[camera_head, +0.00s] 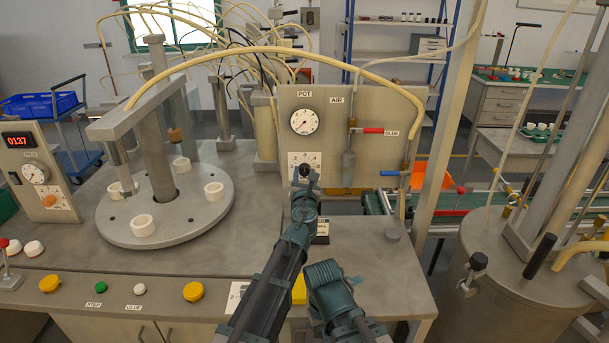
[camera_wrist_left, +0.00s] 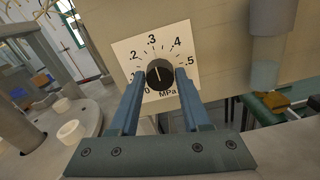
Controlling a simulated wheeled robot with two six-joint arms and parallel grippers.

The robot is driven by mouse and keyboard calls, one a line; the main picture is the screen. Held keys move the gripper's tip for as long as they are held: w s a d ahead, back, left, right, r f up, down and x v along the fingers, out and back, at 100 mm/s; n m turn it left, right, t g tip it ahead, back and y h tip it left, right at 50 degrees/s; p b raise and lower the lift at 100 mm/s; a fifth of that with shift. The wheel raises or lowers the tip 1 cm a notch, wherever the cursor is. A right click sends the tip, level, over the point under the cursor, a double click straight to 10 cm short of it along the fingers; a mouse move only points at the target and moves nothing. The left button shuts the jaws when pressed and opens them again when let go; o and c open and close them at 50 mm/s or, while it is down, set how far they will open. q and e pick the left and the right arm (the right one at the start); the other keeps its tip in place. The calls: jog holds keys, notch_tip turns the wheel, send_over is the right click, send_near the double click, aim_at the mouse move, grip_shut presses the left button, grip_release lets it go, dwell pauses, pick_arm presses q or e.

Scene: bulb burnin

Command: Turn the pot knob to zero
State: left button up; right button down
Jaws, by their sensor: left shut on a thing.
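The black pot knob (camera_wrist_left: 160,74) sits on a white dial plate marked 0 to .5 MPa, in the wrist view. Its white mark appears to point up and slightly left, near .3. My left gripper (camera_head: 305,172) is at the lower dial plate (camera_head: 296,160) and hides the knob in the head view. In the wrist view the blue fingers (camera_wrist_left: 159,82) are shut on the knob, one on each side. The round POT gauge (camera_head: 304,121) is above on the same panel; its needle is too small to read. My right arm's end (camera_head: 328,276) is low and centre; its jaws are not clear.
The panel (camera_head: 352,103) also carries a red-handled valve (camera_head: 373,130) and a blue-handled valve (camera_head: 390,173) to the right. A round turntable (camera_head: 190,225) with white rings stands left. A large tank (camera_head: 500,285) stands right.

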pick_arm(q)
grip_shut()
jog(key=shift+n, duration=0.3)
jog(key=n, duration=0.5)
jog(key=shift+n, duration=0.3)
jog(key=n, duration=1)
jog(key=shift+n, duration=0.4)
jog(key=n, duration=0.3)
jog(key=shift+f+n, duration=0.1)
jog(key=shift+n, duration=0.2)
jog(key=n, duration=0.6)
jog(key=shift+s+n, duration=0.1)
jog(key=shift+n, duration=0.2)
